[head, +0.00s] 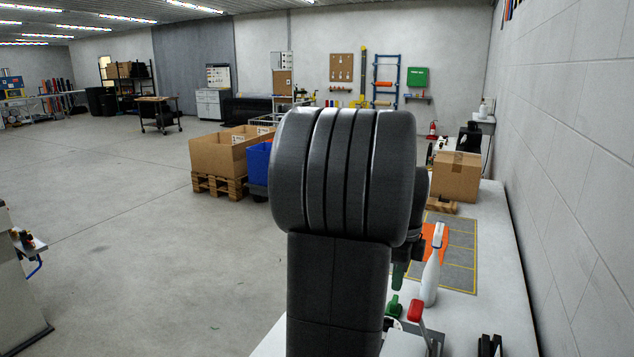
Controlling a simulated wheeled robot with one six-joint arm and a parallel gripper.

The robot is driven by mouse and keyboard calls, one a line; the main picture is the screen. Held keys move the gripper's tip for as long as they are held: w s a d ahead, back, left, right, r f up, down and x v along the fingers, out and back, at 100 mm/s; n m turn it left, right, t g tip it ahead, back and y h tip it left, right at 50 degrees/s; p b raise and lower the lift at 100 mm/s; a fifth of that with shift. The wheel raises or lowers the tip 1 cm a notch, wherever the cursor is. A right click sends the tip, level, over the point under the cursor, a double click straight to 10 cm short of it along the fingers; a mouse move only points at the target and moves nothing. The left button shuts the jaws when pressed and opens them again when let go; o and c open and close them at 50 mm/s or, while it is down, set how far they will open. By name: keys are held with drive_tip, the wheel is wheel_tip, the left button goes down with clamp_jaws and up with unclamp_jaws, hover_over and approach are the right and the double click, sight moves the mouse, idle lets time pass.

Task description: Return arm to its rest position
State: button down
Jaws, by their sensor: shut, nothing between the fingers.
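My dark grey arm (340,190) rises from the bottom middle of the head view and fills its centre. Its thick ribbed joint is at the top, and a further dark part of the arm shows behind it on the right. I do not see my gripper; the arm probably hides it.
A white workbench (495,240) runs along the right wall, holding a cardboard box (456,176), a marked mat (462,262), a white spray bottle (431,278) and a red-handled tool (415,311). A pallet (219,187) with open cartons and a blue bin (259,163) stand behind my arm.

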drive_tip(key=f+b, duration=0.1)
drive_tip(key=d+f+b, duration=0.1)
drive_tip(key=f+b, duration=0.1)
drive_tip(key=s+d+f+b, duration=0.1)
drive_tip(key=f+b, duration=0.1)
drive_tip(key=shift+f, duration=0.15)
idle(0.4)
drive_tip(key=shift+s, duration=0.1)
